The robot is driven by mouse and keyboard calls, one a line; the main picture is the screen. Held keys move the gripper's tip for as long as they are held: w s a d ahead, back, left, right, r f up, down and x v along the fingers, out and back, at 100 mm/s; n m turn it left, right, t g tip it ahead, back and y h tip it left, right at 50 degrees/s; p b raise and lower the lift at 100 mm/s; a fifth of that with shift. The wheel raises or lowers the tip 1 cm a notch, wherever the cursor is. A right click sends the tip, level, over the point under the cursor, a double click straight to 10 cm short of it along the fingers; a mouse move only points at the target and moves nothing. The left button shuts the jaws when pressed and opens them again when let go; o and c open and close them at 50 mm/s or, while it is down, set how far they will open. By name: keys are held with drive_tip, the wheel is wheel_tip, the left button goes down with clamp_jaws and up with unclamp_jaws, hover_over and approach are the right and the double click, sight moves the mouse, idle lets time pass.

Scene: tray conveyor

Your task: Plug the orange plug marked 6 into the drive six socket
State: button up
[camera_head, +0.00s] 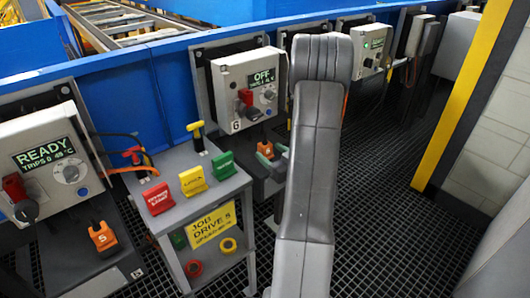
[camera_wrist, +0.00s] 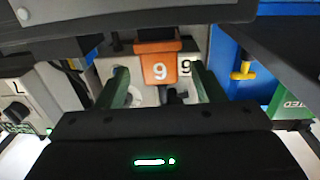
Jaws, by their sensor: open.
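The orange plug marked 6 (camera_head: 265,149) is low at the front of the grey drive six box (camera_head: 226,88), whose display reads OFF. In the wrist view the plug (camera_wrist: 158,66) appears upside down, between the two green fingers of my gripper (camera_wrist: 160,76). The fingers stand apart, with a visible gap on each side of the plug. The box shows behind it with its own 6, also upside down. The drive six socket is hidden, and I cannot tell how deep the plug sits. In the head view my gripper (camera_head: 269,157) is partly hidden by my arm.
A yellow post (camera_head: 462,95) stands right. Grating floor is clear.

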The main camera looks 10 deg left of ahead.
sight(262, 145)
drive_tip(key=x, duration=0.5)
drive_tip(key=shift+w+a+f, duration=0.15)
drive_tip(key=shift+a+f, duration=0.05)
drive_tip(key=shift+a, duration=0.05)
drive_tip(key=c, duration=1.1)
drive_tip(key=shift+c, duration=0.2)
drive_tip(key=shift+r, duration=0.15)
